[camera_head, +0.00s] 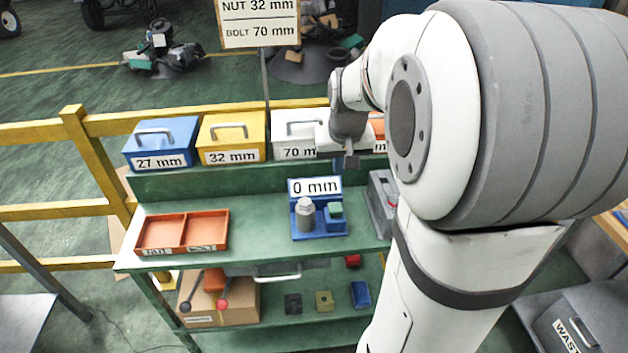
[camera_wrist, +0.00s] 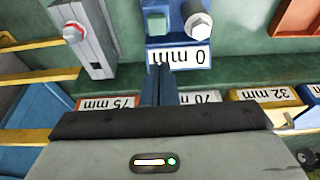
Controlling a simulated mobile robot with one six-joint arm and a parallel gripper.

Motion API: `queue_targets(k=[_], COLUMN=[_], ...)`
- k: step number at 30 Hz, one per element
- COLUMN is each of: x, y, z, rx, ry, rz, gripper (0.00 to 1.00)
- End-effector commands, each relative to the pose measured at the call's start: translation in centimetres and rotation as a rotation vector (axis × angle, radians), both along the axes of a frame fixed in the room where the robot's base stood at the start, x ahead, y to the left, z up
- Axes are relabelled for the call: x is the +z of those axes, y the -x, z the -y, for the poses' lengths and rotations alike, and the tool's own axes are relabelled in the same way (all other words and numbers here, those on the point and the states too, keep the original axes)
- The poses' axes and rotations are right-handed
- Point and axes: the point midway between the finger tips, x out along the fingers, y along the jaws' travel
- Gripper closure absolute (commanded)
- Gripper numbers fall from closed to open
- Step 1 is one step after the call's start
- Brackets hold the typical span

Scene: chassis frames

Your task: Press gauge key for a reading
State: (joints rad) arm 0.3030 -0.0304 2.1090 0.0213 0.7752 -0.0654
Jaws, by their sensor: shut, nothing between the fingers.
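The blue gauge (camera_head: 320,231) stands on the green bench, and its display (camera_head: 315,187) reads 0 mm. A green key (camera_head: 335,210) is on its right side, and a grey bolt-like part (camera_head: 305,212) stands on its left side. In the wrist view, which is upside down, the green key (camera_wrist: 157,22), the grey part (camera_wrist: 198,24) and the display (camera_wrist: 180,58) show at the top. My gripper (camera_head: 351,162) is shut and empty, above and behind the display, apart from the key. Its fingers (camera_wrist: 158,72) also show in the wrist view.
Lidded boxes marked 27 mm (camera_head: 160,143), 32 mm (camera_head: 231,139) and 70 mm (camera_head: 296,130) line the back. An orange two-part tray (camera_head: 183,232) stands at left. A grey device with a red button (camera_wrist: 83,38) stands beside the gauge. A sign (camera_head: 258,20) reads nut 32 mm, bolt 70 mm.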

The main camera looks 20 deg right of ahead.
Motion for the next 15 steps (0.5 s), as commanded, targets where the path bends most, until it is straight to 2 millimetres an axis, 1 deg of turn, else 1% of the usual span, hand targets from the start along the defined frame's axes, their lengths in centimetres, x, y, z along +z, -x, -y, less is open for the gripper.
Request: queue_targets(k=[7, 10, 13, 15], x=[0.0, -0.3, -1.3, -2.4], y=[0.2, 0.2, 0.0, -0.3], z=[0.7, 0.9, 1.0, 1.1], rx=[-0.017, -0.020, -0.022, -0.022], ry=[0.000, 0.000, -0.001, -0.001], rz=[0.000, -0.002, -0.003, -0.005], gripper=[1.00, 1.00, 1.00, 1.00])
